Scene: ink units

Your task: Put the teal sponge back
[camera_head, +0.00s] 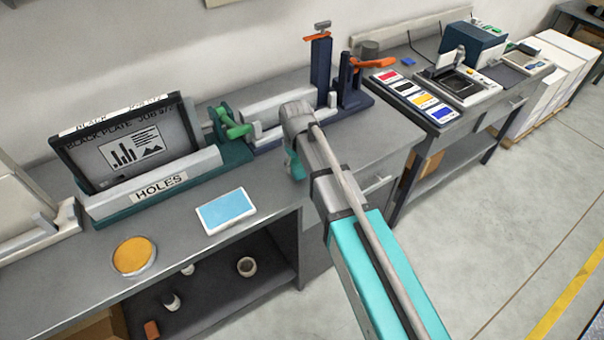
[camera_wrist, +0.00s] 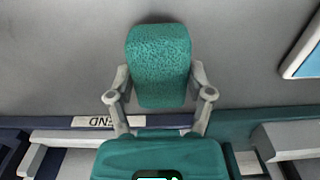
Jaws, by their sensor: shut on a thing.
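The teal sponge (camera_wrist: 158,55) is between the two grey fingers of my gripper (camera_wrist: 160,82) in the wrist view, with grey bench top behind it. The fingers press on its two sides. I cannot tell whether the sponge touches the bench. In the head view my gripper (camera_head: 294,163) is mostly hidden behind my arm, over the bench, right of the light blue pad. A small teal patch shows there; I cannot tell if it is gripper or sponge.
A HOLES stand (camera_head: 155,190) holds a black plate at the left. A light blue pad (camera_head: 226,211) and a round orange-topped dish (camera_head: 134,256) lie near the bench's front edge. A navy fixture (camera_head: 322,75) with an orange-handled clamp stands behind my arm. Colour cards (camera_head: 407,98) lie further right.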

